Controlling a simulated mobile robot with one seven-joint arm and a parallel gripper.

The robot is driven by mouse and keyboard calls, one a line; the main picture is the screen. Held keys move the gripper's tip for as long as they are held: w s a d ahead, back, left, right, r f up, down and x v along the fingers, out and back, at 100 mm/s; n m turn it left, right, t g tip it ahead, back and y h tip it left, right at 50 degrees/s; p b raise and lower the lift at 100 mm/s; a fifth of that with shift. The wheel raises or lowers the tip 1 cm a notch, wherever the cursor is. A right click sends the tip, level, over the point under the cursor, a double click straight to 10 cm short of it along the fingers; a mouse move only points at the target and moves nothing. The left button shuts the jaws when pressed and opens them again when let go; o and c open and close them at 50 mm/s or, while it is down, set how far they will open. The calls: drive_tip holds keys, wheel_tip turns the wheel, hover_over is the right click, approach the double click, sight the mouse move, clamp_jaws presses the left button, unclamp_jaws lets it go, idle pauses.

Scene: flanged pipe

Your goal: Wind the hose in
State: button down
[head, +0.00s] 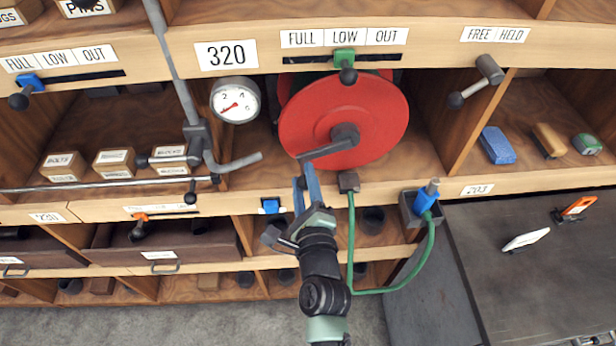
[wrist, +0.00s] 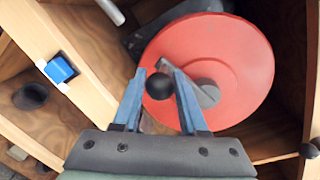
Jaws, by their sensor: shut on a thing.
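A red hose reel (head: 345,120) stands in the middle bay under the label 320, with a grey crank (head: 328,150) on its hub. The crank arm reaches left and slightly down from the hub. My gripper (head: 306,183) is at the crank's outer end. In the wrist view the black crank knob (wrist: 159,86) sits between my blue fingertips, with the red disc (wrist: 240,62) behind. The green hose (head: 352,245) hangs from a dark outlet block (head: 348,182), loops down and rises at the right to a blue nozzle (head: 426,197) in a grey holder (head: 408,208).
A green slider (head: 345,58) is at LOW above the reel. A lever (head: 475,85) under FREE/HELD slants down left. A gauge (head: 235,100) and grey pipework (head: 197,135) stand left of the reel. A dark worktop (head: 530,250) lies at right.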

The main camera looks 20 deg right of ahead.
drive_tip(key=shift+a+r+m, duration=0.15)
drive_tip(key=shift+r+m, duration=0.1)
drive_tip(key=shift+m, duration=0.05)
idle(0.4)
drive_tip(key=shift+c, duration=2.3)
unclamp_jaws()
drive_tip(key=b+v, duration=0.3)
drive_tip(key=v, duration=1)
